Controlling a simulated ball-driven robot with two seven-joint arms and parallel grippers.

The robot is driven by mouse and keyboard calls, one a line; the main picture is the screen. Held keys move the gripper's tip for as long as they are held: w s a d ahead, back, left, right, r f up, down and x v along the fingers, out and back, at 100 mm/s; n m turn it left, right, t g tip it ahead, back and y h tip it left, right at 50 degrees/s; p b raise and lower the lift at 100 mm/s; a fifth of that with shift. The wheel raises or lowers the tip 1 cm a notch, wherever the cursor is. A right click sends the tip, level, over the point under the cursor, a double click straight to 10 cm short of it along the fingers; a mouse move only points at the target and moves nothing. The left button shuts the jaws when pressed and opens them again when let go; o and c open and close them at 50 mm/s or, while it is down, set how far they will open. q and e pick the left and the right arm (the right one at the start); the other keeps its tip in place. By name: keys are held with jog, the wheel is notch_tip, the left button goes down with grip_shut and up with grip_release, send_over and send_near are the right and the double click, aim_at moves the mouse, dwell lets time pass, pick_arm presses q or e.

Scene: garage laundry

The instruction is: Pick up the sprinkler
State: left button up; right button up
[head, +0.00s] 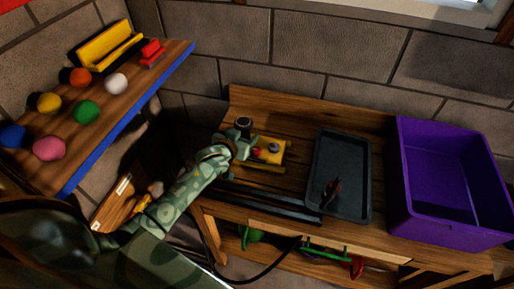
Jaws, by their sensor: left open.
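A yellow object with a red part and a grey round knob, which looks like the sprinkler (271,150), lies on the wooden workbench (300,120) towards its left end. My left gripper (246,147) reaches in from the left and is at the left end of this object, covering part of it. The jaws are open; I cannot tell whether they touch it or stand around it. A dark round piece shows just behind the gripper, and I cannot tell what it belongs to. My right gripper is not in view.
A purple bin (452,228) stands at the bench's right end. A blue-edged shelf (120,124) with several coloured balls is at upper left. Green and red items lie under the bench.

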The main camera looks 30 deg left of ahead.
pick_arm(q)
jog(key=shift+x, duration=0.8)
jog(key=shift+s, duration=0.15)
jog(key=c, duration=1.3)
jog(key=shift+r, duration=0.1)
